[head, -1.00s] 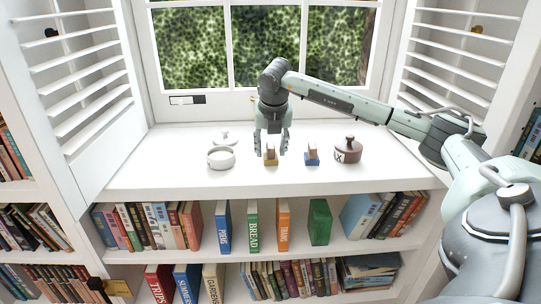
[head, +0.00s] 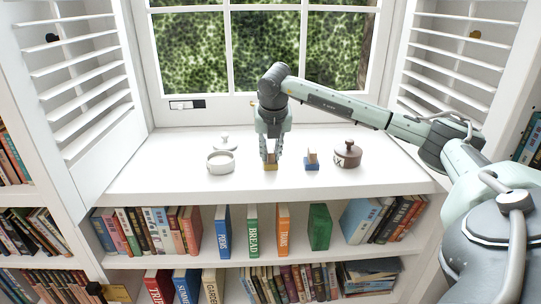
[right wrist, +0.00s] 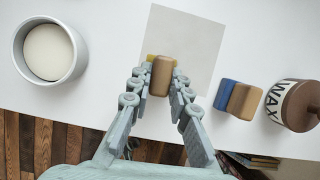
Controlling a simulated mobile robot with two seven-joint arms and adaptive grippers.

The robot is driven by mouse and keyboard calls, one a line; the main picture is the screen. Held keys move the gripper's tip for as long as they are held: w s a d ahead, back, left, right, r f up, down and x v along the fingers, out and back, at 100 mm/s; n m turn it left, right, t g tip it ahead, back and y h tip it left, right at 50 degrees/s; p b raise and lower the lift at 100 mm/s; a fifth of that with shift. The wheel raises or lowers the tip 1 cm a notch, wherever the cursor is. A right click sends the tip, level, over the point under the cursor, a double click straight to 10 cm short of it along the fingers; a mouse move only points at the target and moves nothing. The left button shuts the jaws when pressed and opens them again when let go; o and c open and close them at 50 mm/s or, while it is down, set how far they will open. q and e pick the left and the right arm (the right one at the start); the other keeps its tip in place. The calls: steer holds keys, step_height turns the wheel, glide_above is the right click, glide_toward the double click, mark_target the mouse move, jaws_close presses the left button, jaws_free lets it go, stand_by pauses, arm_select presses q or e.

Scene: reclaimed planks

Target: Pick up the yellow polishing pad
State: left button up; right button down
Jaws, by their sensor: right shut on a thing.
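The yellow polishing pad (head: 270,168) stands on the white window-seat shelf, with a tan wooden grip on a yellow base. In the right wrist view its wooden grip (right wrist: 161,78) lies between my fingers, and only a little yellow shows behind it. My right gripper (head: 271,157) reaches down from above and is shut on the pad's grip. The pad still appears to be at shelf level. A similar blue pad (head: 311,163) with a wooden grip stands just to the right. My left gripper is not in view.
A brown wax pot (head: 347,157) stands right of the blue pad. A pale square sheet (right wrist: 195,30) lies near the pad. Bookshelves are below the shelf's front edge.

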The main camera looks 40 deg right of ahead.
mark_target(270, 148)
steer(key=shift+r, duration=0.65)
step_height(270, 148, up, 3)
steer(key=shift+r, duration=0.1)
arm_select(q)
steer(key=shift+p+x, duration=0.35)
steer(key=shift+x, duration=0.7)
arm_select(e)
steer(key=w+a+r, duration=0.6)
steer(key=w+a, duration=0.2)
steer(key=shift+a+r, duration=0.25)
steer(key=shift+a, duration=0.1)
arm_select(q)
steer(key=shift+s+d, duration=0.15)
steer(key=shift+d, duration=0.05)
